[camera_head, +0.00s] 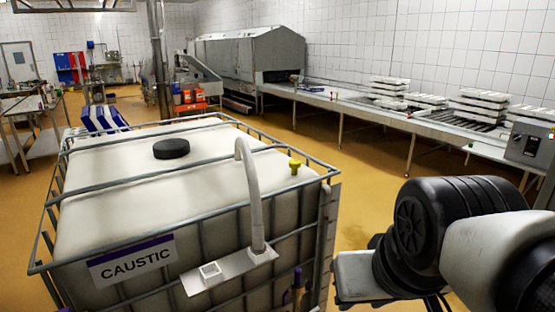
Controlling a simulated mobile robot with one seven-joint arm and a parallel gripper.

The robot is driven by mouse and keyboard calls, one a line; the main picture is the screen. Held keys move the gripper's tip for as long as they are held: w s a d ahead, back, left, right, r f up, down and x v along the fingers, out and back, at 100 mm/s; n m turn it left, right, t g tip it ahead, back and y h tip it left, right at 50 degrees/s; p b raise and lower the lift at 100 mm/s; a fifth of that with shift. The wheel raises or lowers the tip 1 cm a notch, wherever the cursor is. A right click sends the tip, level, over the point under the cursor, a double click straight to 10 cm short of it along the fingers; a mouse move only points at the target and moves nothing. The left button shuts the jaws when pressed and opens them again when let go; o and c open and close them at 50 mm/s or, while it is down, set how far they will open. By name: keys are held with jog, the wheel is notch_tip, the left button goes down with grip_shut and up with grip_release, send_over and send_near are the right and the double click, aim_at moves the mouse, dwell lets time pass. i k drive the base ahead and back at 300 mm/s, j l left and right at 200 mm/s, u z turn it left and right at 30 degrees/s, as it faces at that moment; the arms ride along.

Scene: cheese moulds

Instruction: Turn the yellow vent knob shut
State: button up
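The small yellow vent knob (295,166) stands upright on top of the white caustic tank (105,190), near its right edge and close to the cage rail. Whether the knob is turned open or shut cannot be told from this view. My arm, with black and white joints, fills the lower right, to the right of the tank and apart from the knob. My gripper's fingertips are not visible here.
A metal cage (205,197) surrounds the tank. A black lid (171,148) sits on its top. A pale curved pipe (250,190) rises left of the knob, fixed to a front plate. A conveyor table (330,98) with stacked moulds stands behind. Yellow floor (365,175) is clear between.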

aim_at(294, 164)
jog(key=i+l+z, duration=0.15)
jog(key=z, duration=0.2)
jog(key=i+l+z, duration=0.15)
jog(key=l+z, duration=0.2)
jog(key=i+l+z, duration=0.15)
jog(key=z, duration=0.2)
jog(key=i+l, duration=0.25)
jog(key=i, duration=0.25)
jog(key=i+l, duration=0.25)
jog(key=i, duration=0.2)
